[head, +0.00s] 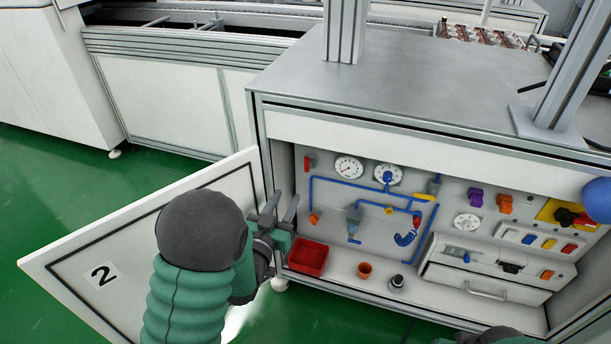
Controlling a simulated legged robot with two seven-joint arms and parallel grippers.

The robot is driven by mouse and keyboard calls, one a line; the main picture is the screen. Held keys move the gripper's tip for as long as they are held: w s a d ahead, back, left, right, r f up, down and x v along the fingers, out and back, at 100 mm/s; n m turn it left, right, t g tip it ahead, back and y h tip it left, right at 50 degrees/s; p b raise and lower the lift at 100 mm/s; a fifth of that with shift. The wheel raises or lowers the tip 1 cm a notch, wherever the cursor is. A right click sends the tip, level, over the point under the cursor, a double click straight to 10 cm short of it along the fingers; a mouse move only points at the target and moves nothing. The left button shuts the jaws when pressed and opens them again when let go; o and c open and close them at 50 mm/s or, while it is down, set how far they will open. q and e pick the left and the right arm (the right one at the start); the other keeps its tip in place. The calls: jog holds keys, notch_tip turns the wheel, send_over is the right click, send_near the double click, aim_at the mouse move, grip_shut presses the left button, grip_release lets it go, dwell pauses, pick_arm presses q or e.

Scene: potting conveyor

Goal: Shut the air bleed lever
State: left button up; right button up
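My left gripper (284,203) is in front of the left side of the open cabinet, near the hinge side of its door. Its two fingers are apart with nothing between them. Inside, the back panel (335,215) carries blue pipes with several small valves and handles. These include a red lever (307,163) at upper left, a blue handle (354,238) low in the middle and a coiled blue piece (405,238). I cannot tell which one is the air bleed lever. The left gripper is apart from all of them. My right gripper does not show.
The cabinet door (150,235), marked 2, stands open to the left. A red bin (308,257), an orange cup (364,270) and a dark fitting (397,282) are on the cabinet floor. Gauges (348,167) and a drawer unit (485,283) are inside. The grey top (420,85) overhangs.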

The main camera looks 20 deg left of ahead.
aim_at(306, 160)
pick_arm(q)
jog(key=w+b, duration=0.2)
jog(key=w, duration=0.5)
jog(key=w+b, duration=0.3)
jog(key=w, duration=0.5)
jog(key=shift+d+f+b, duration=0.15)
jog(key=shift+b, duration=0.2)
jog(key=shift+w, duration=0.15)
jog(key=shift+c, duration=0.3)
grip_shut()
